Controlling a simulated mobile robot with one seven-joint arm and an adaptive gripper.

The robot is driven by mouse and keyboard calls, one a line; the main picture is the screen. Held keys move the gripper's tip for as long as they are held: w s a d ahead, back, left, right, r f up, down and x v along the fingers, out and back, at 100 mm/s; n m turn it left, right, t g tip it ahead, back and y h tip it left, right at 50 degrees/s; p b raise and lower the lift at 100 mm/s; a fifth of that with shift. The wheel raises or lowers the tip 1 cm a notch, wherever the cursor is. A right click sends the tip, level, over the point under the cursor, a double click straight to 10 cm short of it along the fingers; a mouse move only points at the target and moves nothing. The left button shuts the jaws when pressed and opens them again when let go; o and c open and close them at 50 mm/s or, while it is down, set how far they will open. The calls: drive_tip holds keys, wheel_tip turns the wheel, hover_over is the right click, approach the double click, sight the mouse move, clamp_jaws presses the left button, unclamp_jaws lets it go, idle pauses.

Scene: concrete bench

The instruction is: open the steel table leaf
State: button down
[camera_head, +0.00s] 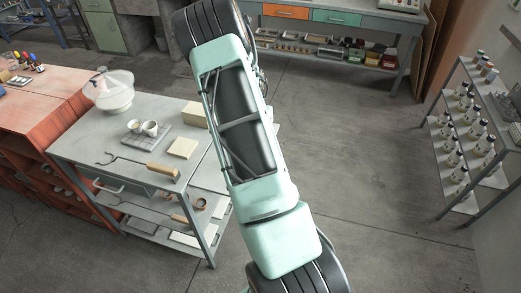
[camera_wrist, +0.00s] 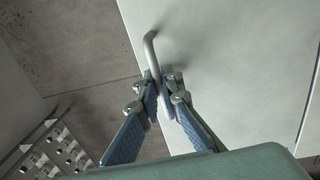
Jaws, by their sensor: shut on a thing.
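In the wrist view a pale grey flat panel, seemingly the steel table leaf (camera_wrist: 235,60), fills the upper right. A bent metal bar handle (camera_wrist: 150,46) stands at its left edge. My gripper (camera_wrist: 163,88) has its blue-padded fingers shut on the lower part of this handle; the exact contact is partly hidden by the fingertips. In the head view the steel table (camera_head: 75,144) stands at left of centre. My arm crosses the middle of that view and covers the table's right side; my gripper and the handle do not show there.
The table carries a clear-domed bowl (camera_head: 110,92), white cups (camera_head: 150,128), a hook tool with a wooden handle (camera_head: 163,170) and pale blocks (camera_head: 183,147). A bottle rack (camera_head: 455,205) stands at right. The concrete floor (camera_head: 345,130) between is clear.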

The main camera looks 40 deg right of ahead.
drive_tip(key=shift+r, duration=0.15)
drive_tip(key=c, duration=2.4)
unclamp_jaws()
wheel_tip(320, 180, up, 12)
drive_tip(key=shift+w+a, duration=0.4)
drive_tip(key=shift+w, duration=0.05)
